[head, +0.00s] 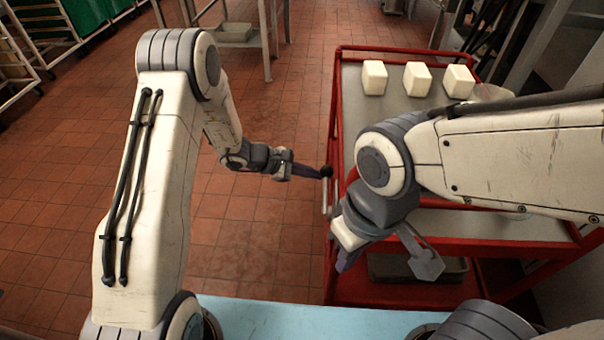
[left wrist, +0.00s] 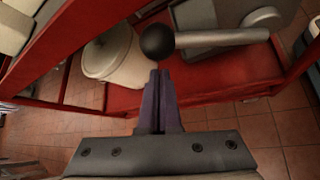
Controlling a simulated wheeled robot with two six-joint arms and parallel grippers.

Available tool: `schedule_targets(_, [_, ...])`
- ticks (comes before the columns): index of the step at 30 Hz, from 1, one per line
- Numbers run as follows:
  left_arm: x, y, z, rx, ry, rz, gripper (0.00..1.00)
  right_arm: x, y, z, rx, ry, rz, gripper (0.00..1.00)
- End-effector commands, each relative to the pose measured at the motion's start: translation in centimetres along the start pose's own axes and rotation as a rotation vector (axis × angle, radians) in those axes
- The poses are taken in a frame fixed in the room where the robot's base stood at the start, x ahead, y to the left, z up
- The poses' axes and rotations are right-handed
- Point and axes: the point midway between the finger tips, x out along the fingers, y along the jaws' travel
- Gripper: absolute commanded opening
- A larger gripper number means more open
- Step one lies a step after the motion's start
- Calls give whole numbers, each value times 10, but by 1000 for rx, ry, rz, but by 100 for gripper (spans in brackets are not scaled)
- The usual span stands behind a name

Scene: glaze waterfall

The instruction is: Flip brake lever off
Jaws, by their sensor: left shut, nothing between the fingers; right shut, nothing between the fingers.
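The brake lever (head: 325,196) is a light grey rod with a black ball knob, on the left side of a red cart. In the left wrist view the lever (left wrist: 220,37) lies across the picture, its knob just beyond my fingertips. My left gripper (head: 317,173) is shut and empty, its dark purple fingers pointing at the knob. In the left wrist view the left gripper (left wrist: 159,75) ends right below the knob; I cannot tell whether it touches. My right gripper (head: 342,264) is shut and empty, low over the cart's near left side, partly hidden by its own wrist.
The red cart (head: 336,100) has a grey top bearing three white blocks (head: 417,79). A grey tray (head: 390,266) sits on its lower shelf. A white round container (left wrist: 113,55) stands inside the cart. Open tiled floor (head: 262,205) lies left of the cart.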

Motion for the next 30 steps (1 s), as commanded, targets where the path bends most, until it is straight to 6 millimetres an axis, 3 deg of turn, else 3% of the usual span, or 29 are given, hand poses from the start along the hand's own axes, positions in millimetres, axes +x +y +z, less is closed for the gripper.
schedule_targets(4, [-4,0,10,-1,1,-1,0,-1,0,0,0,0,0,0])
schedule_targets(16, [-6,-1,13,-2,1,-1,0,-1,0,0,0,0,0,0])
schedule_targets(22, [-14,0,30,-1,-1,0,0,-4,0,0,0,0,0,0])
schedule_targets(30, [-13,1,32,2,-7,0,0,-4,0,0,0,0,0,0])
